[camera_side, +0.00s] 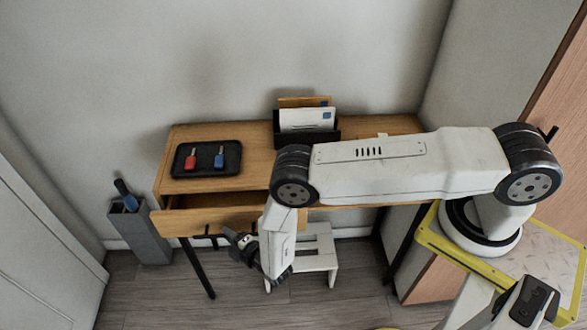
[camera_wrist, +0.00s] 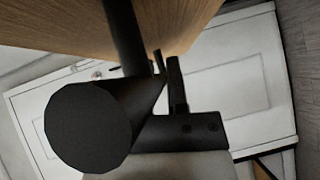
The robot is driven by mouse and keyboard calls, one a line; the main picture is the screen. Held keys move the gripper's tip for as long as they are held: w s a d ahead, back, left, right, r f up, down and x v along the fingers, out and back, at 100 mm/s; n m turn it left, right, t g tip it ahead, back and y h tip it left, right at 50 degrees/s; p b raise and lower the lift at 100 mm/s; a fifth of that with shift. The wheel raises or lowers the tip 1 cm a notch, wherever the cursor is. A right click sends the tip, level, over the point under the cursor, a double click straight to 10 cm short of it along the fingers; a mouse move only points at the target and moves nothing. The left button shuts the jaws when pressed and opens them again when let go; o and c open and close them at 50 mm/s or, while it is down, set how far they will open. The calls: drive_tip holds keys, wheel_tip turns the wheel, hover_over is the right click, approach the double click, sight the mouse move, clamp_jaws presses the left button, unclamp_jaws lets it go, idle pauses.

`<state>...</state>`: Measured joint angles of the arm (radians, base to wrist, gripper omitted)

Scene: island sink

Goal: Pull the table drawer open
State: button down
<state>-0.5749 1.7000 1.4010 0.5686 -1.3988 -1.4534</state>
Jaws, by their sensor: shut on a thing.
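The wooden table (camera_side: 258,142) stands against the wall. Its drawer (camera_side: 212,221) on the left is partly open, with a dark gap showing behind the front panel. My gripper (camera_side: 233,238) is at the drawer's front, shut on the dark handle (camera_side: 205,238), part of which shows to the left of the gripper. In the wrist view the drawer's wooden face (camera_wrist: 60,25) fills the top, and the gripper's dark fingers (camera_wrist: 166,80) are close to it. The exact contact with the handle is partly hidden by the gripper.
A black tray (camera_side: 206,170) with a red and a blue key and a letter holder (camera_side: 307,136) stand on the table. A grey umbrella stand (camera_side: 142,235) is left of the table. A white stool (camera_side: 317,257) is below, behind my arm. Floor before the drawer looks clear.

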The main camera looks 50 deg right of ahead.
drive_tip(key=s+a, duration=1.1)
drive_tip(key=shift+s, duration=0.15)
drive_tip(key=c, duration=0.7)
unclamp_jaws()
drive_tip(key=shift+o, duration=0.2)
drive_tip(key=shift+s, duration=0.1)
wheel_tip(320, 180, up, 7)
drive_tip(key=s, duration=0.2)
drive_tip(key=shift+s+r, duration=0.2)
drive_tip(key=shift+s, duration=0.15)
drive_tip(key=shift+w, duration=0.1)
